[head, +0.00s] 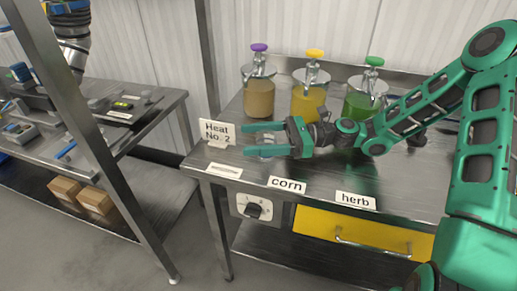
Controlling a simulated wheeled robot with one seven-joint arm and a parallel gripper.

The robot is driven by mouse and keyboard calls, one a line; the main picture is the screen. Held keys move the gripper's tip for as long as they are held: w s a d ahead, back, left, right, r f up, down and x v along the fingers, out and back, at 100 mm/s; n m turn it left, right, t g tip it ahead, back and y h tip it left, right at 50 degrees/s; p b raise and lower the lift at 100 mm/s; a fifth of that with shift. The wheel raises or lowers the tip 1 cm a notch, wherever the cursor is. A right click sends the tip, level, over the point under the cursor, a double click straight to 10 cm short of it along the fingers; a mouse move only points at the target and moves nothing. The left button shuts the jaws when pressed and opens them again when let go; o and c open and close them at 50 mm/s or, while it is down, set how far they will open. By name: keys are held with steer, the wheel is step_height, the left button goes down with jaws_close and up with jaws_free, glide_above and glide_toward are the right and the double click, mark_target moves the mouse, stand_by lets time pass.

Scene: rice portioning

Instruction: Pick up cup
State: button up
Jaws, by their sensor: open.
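My gripper (249,139) is open and points left over the steel table, near its front left part. Its two green fingers are apart. A small clear cup (267,142) shows faintly between the fingers. It is see-through and partly hidden by them, so I cannot tell whether a finger touches it.
Three glass dispensers with purple (259,91), yellow (308,103) and green (363,105) tops stand behind my gripper. A "Heat No 2" sign (217,133) stands just left of the fingertips. "Corn" (287,185) and "herb" (355,201) labels mark the table's front edge (320,193).

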steer(key=shift+a, duration=0.3)
steer(key=c, duration=1.1)
steer(key=shift+r, duration=0.15)
